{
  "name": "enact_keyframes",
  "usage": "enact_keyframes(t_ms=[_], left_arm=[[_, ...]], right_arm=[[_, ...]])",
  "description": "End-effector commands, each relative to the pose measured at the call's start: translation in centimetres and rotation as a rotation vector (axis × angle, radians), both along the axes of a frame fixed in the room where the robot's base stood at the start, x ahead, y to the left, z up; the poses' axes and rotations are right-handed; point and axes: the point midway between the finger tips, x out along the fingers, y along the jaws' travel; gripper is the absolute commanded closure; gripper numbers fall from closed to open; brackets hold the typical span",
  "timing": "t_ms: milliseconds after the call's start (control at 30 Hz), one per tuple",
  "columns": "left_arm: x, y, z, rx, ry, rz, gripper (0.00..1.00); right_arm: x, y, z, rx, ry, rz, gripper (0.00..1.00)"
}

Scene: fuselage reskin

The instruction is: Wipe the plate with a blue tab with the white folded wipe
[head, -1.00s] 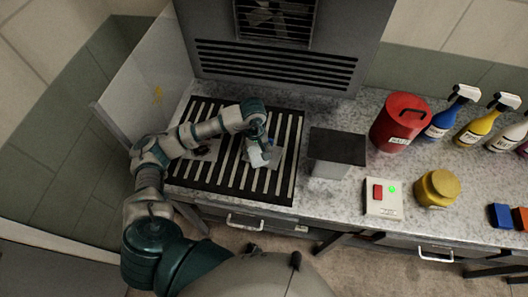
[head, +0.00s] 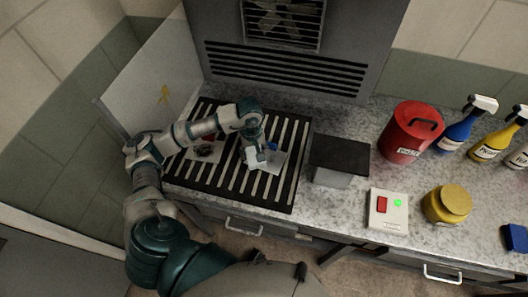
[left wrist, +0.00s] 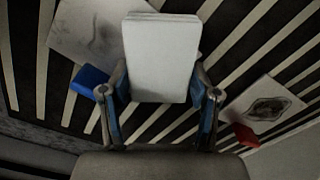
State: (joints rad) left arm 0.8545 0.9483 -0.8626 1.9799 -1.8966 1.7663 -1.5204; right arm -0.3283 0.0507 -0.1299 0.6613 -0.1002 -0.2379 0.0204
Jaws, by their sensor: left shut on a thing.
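The plate with a blue tab (head: 278,161) lies on the slatted grille. Its blue tab (head: 272,146) shows at its far edge. In the left wrist view, this plate (left wrist: 88,32) is at upper left, with faint grey marks, and its blue tab (left wrist: 90,80) is beside my left finger. My left gripper (head: 254,150) is shut on the white folded wipe (left wrist: 160,58), at the left part of the plate. The wipe hides part of the plate, and I cannot tell whether they touch. My right gripper is not in view.
A plate with a red tab (head: 204,153) and a dark stain lies left on the grille (head: 222,181). A dark-topped box (head: 338,155), a switch box (head: 389,211), a red can (head: 408,133) and a yellow jar (head: 447,204) stand to the right. A clear panel (head: 150,95) stands left.

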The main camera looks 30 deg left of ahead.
Motion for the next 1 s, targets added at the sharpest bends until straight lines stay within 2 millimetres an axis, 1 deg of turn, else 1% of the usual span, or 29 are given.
enact_keyframes(t_ms=[33,500,600,867,1000], left_arm=[[0.1,1.1,0.9,0.012,-0.006,0.018,0.66],[0.6,1.3,6.1,0.009,-0.012,0.019,0.66],[0.7,1.3,6.5,0.01,-0.01,0.019,0.66],[0.8,1.3,6.4,0.011,-0.009,0.019,0.66],[0.8,1.2,7.0,0.011,-0.011,0.019,0.66]], right_arm=[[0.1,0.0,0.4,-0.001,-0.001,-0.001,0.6],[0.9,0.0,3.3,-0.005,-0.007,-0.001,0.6],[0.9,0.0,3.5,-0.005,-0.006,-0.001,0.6],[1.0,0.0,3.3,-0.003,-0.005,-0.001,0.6],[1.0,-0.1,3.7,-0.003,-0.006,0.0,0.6]])
